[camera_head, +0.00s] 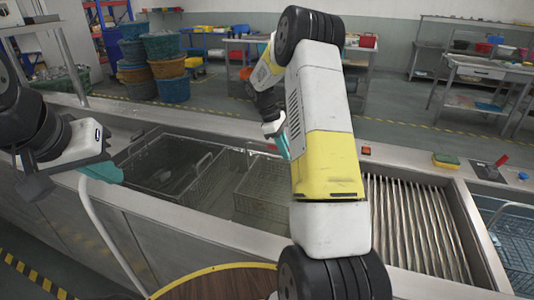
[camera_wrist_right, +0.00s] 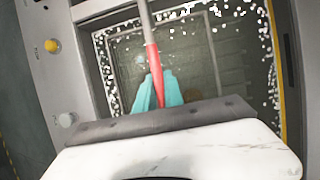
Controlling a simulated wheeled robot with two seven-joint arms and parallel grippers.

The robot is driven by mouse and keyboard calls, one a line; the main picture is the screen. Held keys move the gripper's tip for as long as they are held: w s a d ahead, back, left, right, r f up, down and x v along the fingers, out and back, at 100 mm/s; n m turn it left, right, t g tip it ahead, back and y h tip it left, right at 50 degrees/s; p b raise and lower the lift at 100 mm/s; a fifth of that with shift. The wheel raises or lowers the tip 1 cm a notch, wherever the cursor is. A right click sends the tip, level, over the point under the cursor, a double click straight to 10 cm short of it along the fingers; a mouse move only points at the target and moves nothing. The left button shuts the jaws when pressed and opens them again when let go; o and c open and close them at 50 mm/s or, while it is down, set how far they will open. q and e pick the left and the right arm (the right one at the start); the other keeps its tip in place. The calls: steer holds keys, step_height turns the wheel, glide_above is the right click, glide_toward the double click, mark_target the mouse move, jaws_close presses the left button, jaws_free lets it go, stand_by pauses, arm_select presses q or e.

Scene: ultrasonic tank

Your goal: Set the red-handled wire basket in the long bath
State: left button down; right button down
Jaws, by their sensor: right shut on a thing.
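The long bath (camera_head: 222,216) is the steel-rimmed tank across the middle of the head view. One wire basket (camera_head: 165,172) sits in its left part. Another wire basket (camera_head: 255,188) shows below my right gripper (camera_head: 280,140), partly hidden by my right arm. In the right wrist view my right gripper (camera_wrist_right: 156,92) is shut on the red handle (camera_wrist_right: 152,62), whose grey rod runs up and away. I cannot tell whether the basket below touches the bath floor. My left gripper (camera_head: 100,172) is left of the bath, near its front rim; its jaw opening is unclear.
A ribbed drainboard (camera_head: 412,225) lies right of the bath, and another tank (camera_head: 515,245) with wirework is at the far right. A sponge (camera_head: 446,160) and a red switch (camera_head: 366,150) sit on the back rim. Stacked tubs (camera_head: 165,70) stand behind.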

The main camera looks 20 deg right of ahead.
steer(key=shift+f, duration=1.85)
steer(key=c, duration=1.5)
jaws_free()
steer(key=shift+o, duration=0.2)
steer(key=v, duration=1.1)
steer(key=shift+a+r, duration=0.15)
steer(key=shift+r, duration=0.15)
steer(key=s+a+r+m+t+y, duration=0.1)
steer(key=s+a+r+m+t, duration=0.15)
steer(key=s+r, duration=0.4)
steer(key=s+a+r+m+t+y, duration=0.1)
steer(key=s+a+r+m+y, duration=0.15)
steer(key=s+r, duration=0.4)
steer(key=s+a+m+t+y, duration=0.1)
steer(key=s+a+m+t, duration=0.1)
steer(key=s, duration=0.7)
steer(key=s+a+r+m+t+y, duration=0.1)
steer(key=s+a+m+t, duration=0.1)
steer(key=s+a, duration=0.3)
steer(key=s+t, duration=0.1)
steer(key=s, duration=0.3)
steer(key=shift+s+r+m, duration=0.2)
steer(key=shift+m, duration=0.2)
